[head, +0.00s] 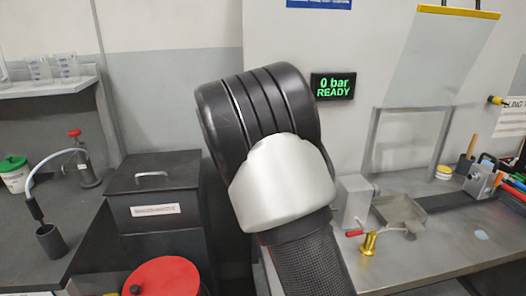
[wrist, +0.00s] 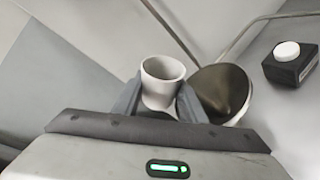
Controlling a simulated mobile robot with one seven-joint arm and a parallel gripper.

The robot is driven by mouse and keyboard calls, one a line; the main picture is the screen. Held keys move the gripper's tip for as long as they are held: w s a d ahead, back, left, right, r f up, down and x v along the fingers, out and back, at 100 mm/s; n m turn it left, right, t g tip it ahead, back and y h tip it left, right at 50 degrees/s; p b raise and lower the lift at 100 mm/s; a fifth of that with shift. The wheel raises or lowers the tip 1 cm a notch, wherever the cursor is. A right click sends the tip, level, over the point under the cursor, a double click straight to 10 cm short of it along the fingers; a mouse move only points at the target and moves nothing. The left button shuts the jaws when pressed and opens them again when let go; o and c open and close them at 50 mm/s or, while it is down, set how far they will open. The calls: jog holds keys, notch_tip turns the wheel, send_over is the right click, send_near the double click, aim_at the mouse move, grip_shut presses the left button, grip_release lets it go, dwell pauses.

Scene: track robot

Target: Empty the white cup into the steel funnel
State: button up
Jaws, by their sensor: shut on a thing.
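The white cup (wrist: 163,92) is between the two fingers of my gripper (wrist: 160,100) in the wrist view. My gripper is shut on it, and its open rim faces up in that picture. What is inside the cup is not clear. The steel funnel (wrist: 222,88) shows right beside the cup, with a wide round mouth, partly covered by the right finger. I cannot tell whether cup and funnel touch. In the head view my arm fills the middle, and the cup and gripper are hidden behind it.
In the wrist view, a black block with a white cap (wrist: 287,52) stands right of the funnel. In the head view, a workbench (head: 430,250) at right carries a square metal pan (head: 400,211) and a brass fitting (head: 369,243). A black lidded bin (head: 155,195) stands left.

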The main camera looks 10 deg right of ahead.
jog(key=shift+f+n+g+h+p, duration=0.1)
jog(key=shift+n+g+h+p, duration=0.2)
jog(key=shift+n+p, duration=1.55)
jog(key=p, duration=0.5)
jog(key=shift+s+d+f+g+h+p, duration=0.1)
jog(key=shift+f+g+h+p, duration=0.15)
jog(key=shift+g+h+p, duration=0.05)
jog(key=n+p, duration=0.1)
jog(key=p, duration=0.1)
jog(key=n+g+h+p, duration=0.1)
jog(key=p, duration=0.1)
jog(key=d+n+p, duration=0.1)
jog(key=n+p, duration=0.1)
jog(key=shift+s+h+p, duration=0.3)
jog(key=shift+p, duration=0.05)
jog(key=shift+d+r, duration=0.1)
jog(key=shift+r+p, duration=1.7)
jog(key=shift+r, duration=0.7)
